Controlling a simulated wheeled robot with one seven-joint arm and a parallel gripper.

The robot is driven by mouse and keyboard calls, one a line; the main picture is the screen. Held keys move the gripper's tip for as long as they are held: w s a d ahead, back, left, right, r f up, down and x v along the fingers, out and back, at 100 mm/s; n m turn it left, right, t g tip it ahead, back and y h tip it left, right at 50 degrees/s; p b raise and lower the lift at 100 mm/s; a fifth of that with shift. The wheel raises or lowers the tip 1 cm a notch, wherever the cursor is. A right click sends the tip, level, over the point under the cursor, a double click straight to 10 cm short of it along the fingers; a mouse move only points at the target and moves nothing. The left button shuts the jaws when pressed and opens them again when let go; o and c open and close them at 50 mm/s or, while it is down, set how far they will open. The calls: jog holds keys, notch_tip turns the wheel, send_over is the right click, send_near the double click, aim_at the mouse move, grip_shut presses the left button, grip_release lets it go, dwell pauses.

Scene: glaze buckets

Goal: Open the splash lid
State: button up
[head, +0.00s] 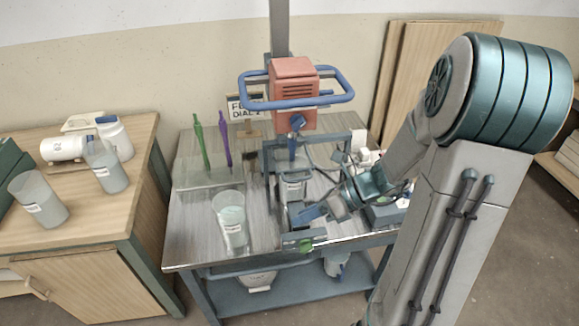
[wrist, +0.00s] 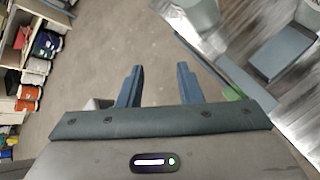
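A mixer with a red motor head (head: 293,95) and a blue loop handle (head: 262,102) stands over a metal bench (head: 190,225). Beneath it a labelled bucket (head: 293,187) stands inside a blue-grey frame. I cannot clearly single out the splash lid; the frame and my arm crowd that area. My gripper (head: 310,213) is low at the right of the bucket, near the bench's front edge. In the wrist view my gripper (wrist: 159,82) has its two fingers apart with only floor between them. A blue-grey plate (wrist: 284,52) lies at upper right there.
A labelled clear bucket (head: 231,222) stands left on the bench, before green (head: 202,145) and purple (head: 225,140) upright tools. A wooden cabinet (head: 95,225) at left holds more cups. A green piece (head: 306,246) sits at the bench's front edge. Open floor lies in front.

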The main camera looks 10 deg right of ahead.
jog(key=w+d+f+m+t+y, duration=0.15)
jog(key=w+d+m+t, duration=0.3)
jog(key=m, duration=0.45)
jog(key=w+d+f+m+t+h, duration=0.15)
jog(key=w+d+m+t, duration=0.35)
jog(key=m, duration=0.5)
jog(key=x, duration=1.2)
jog(key=shift+a+f+y+p, duration=0.25)
jog(key=shift+a+y+p, duration=0.05)
jog(key=shift+y, duration=0.1)
jog(key=shift+s, duration=0.1)
grip_shut()
jog(key=shift+d, duration=0.1)
